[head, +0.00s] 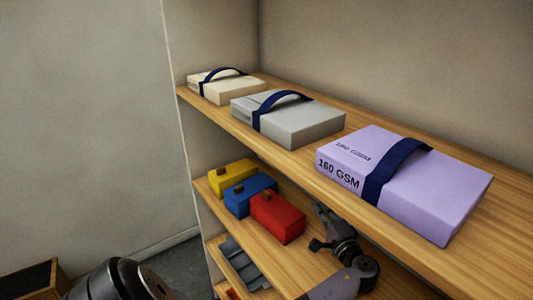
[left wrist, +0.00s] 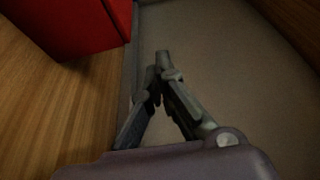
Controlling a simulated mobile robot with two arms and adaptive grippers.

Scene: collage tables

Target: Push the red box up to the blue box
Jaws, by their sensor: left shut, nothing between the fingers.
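The red box (head: 277,217) sits on the middle shelf, at the right end of a row. The blue box (head: 250,195) stands beside it to the left; the red box partly covers it, so I cannot tell whether they touch. My left gripper (head: 318,212) is shut and empty, just right of the red box with a small gap visible. In the left wrist view its fingers (left wrist: 163,65) come together, and the red box (left wrist: 70,25) fills the upper left, apart from them. My right gripper is not in view.
A yellow box (head: 232,177) stands left of the blue box. The upper shelf (head: 215,116) hangs above, bearing a cream pack (head: 230,90), a grey pack (head: 300,125) and a lilac pack (head: 440,195). Grey items (head: 243,262) lie on a lower shelf. The wall (left wrist: 220,60) shows beyond my fingers.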

